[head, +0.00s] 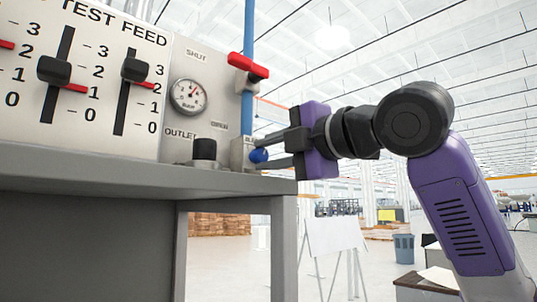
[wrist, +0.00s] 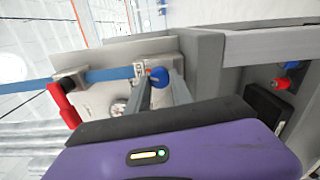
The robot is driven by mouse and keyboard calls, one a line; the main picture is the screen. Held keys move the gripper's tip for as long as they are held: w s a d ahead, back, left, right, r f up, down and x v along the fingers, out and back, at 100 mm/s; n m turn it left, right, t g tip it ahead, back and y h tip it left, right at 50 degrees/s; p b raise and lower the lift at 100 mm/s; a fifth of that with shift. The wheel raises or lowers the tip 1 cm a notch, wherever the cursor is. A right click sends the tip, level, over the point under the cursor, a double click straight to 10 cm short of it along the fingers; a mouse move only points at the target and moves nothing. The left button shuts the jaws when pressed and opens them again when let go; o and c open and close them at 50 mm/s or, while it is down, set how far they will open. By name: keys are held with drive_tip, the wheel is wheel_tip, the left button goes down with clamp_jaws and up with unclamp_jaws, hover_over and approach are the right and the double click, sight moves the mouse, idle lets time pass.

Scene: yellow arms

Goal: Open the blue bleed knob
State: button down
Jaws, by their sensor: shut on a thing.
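The blue bleed knob (head: 259,155) sits low on a grey valve block (head: 242,153) at the foot of a blue pipe, near the right edge of the panel. In the wrist view the round blue knob (wrist: 159,77) shows at the tips of my two fingers. My gripper (head: 258,151) reaches in from the right with one finger above the knob and one below. In the wrist view my gripper (wrist: 165,84) is shut on the knob. The fingers partly cover the knob, and its turn angle cannot be told.
A red valve handle (head: 248,66) is on the blue pipe (head: 248,110) above. A round gauge (head: 188,96) and a black knob (head: 204,150) are to the left, with feed sliders (head: 54,70) beyond. The grey bench (head: 130,180) runs below.

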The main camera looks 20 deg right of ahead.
drive_tip(key=m, duration=0.4)
idle(0.6)
drive_tip(key=c, duration=1.1)
unclamp_jaws()
drive_tip(key=b+v, duration=0.3)
drive_tip(key=v, duration=0.4)
drive_tip(key=shift+s+d, duration=0.15)
drive_tip(key=shift+s, duration=0.2)
